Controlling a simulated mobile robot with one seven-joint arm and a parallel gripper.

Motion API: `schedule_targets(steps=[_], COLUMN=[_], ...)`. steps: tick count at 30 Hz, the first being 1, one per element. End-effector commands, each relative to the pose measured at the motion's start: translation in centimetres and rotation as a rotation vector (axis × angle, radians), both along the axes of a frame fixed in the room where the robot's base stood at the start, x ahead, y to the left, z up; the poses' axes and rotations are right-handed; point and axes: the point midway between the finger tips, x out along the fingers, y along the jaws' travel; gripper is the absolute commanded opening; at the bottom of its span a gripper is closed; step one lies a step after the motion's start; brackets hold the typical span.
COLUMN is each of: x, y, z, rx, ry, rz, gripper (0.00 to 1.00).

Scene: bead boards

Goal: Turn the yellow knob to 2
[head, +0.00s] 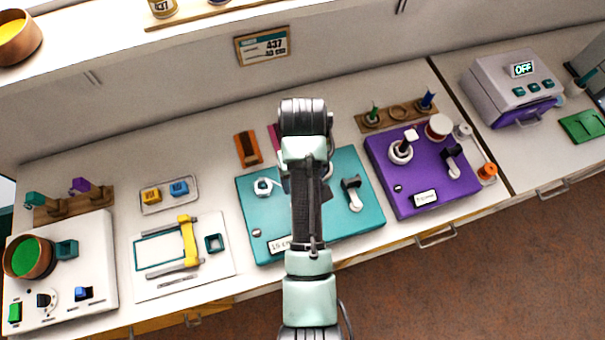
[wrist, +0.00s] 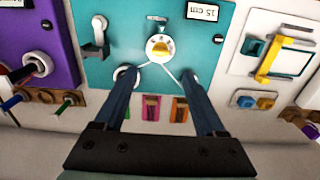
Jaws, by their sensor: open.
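The yellow knob (wrist: 161,48) sits on a round white dial on the teal board (wrist: 118,14), in the upper middle of the wrist view. The marks around the dial are too small to read, so I cannot tell its setting. In the head view my arm hides the knob, and the teal board (head: 257,215) shows on both sides of the arm. My gripper (wrist: 160,75) is open and empty in the wrist view. Its two dark blue fingers are wide apart, with their tips on the near side of the dial, left and right of it. I see no contact with the knob.
A black-handled lever (head: 352,184) and a white ring fitting (head: 264,187) stand on the teal board. A purple board (head: 408,205) is to its right, and a white board with a yellow-handled frame (head: 187,243) to its left. Small coloured blocks (wrist: 151,108) lie behind the board.

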Motion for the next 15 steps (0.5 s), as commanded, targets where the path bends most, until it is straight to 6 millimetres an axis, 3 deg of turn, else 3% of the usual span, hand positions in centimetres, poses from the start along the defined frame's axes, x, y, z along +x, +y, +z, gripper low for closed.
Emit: schedule_targets(steps=[6, 15], x=[0.0, 0.0], y=[0.0, 0.0], z=[2.1, 2.4], rx=[0.0, 0.0], ry=[-0.001, 0.0], rz=[0.001, 0.0], gripper=[0.72, 0.72])
